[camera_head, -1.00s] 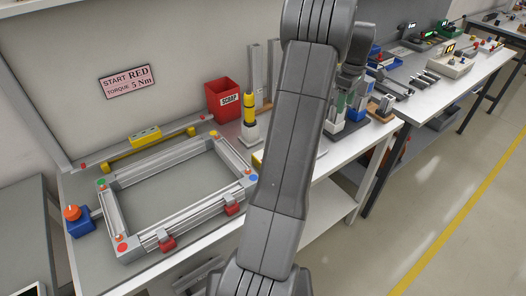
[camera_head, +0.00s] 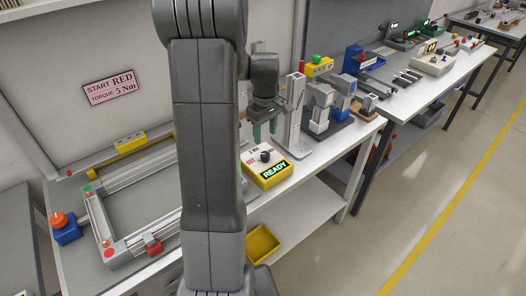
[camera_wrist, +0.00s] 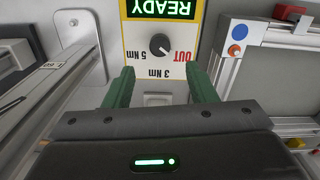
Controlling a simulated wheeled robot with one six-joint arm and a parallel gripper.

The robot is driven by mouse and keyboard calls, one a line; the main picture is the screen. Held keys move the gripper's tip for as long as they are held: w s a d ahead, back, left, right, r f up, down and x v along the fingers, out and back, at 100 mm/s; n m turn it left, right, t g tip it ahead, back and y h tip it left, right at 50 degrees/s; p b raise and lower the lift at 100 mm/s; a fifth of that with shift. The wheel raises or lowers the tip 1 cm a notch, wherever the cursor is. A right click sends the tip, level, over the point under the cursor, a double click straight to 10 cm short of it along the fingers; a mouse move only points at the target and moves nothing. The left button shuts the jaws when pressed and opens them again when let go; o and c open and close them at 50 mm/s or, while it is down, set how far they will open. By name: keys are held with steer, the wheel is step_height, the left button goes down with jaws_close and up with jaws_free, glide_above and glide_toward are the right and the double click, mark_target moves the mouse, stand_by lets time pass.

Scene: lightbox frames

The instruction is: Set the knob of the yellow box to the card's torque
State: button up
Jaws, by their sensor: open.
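The yellow box (camera_head: 268,172) sits on the bench at the front edge with a green READY display and a black knob (camera_head: 265,156). In the wrist view the box face appears upside down, with the knob (camera_wrist: 160,44) among the labels 5 Nm, 3 Nm and OUT. I cannot tell surely which label the knob points to. The pink card (camera_head: 110,87) on the wall reads START RED, TORQUE 5 Nm. My gripper (camera_head: 264,130) is above and behind the box, fingers down, open and empty. In the wrist view its green fingers (camera_wrist: 160,88) stand apart, short of the knob.
An aluminium frame (camera_head: 130,195) with clamps lies left of the box, partly hidden by my arm. A grey upright fixture (camera_head: 295,115) stands close right of my gripper. A yellow bin (camera_head: 262,244) is below the bench edge.

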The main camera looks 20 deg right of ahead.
mark_target(265, 154)
step_height(265, 154, down, 9)
steer(key=shift+p, duration=0.5)
steer(key=c, duration=1)
steer(key=shift+o, duration=0.2)
